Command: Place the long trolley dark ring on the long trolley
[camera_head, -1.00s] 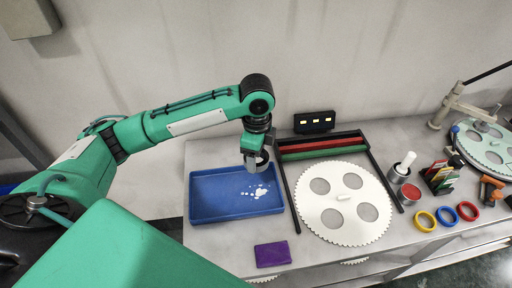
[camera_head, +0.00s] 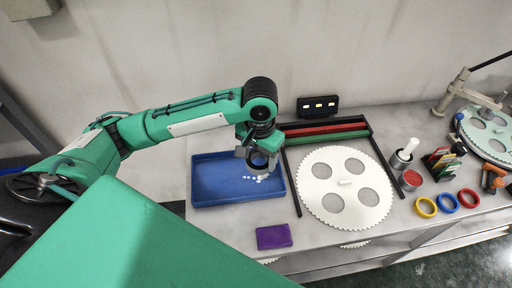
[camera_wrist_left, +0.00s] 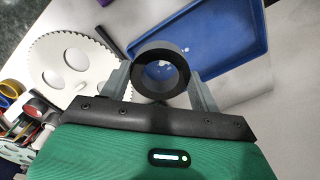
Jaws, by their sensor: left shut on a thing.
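My left gripper (camera_head: 260,162) is shut on a dark ring (camera_head: 271,157), held above the right part of a blue tray (camera_head: 215,199). In the left wrist view the dark ring (camera_wrist_left: 162,49) sits between the two fingers of the left gripper (camera_wrist_left: 160,84), one on each side, and the blue tray (camera_wrist_left: 240,45) shows through and behind it. The near side of the ring is partly covered by the gripper in the head view. I cannot tell which surface is the long trolley. My right gripper is not in view.
A white toothed disc (camera_head: 345,227) lies inside a black frame right of the tray. A purple block (camera_head: 273,236) lies in front. Yellow (camera_head: 425,207), blue (camera_head: 447,203) and red (camera_head: 468,198) rings lie at the right. A small black box (camera_head: 318,106) stands behind.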

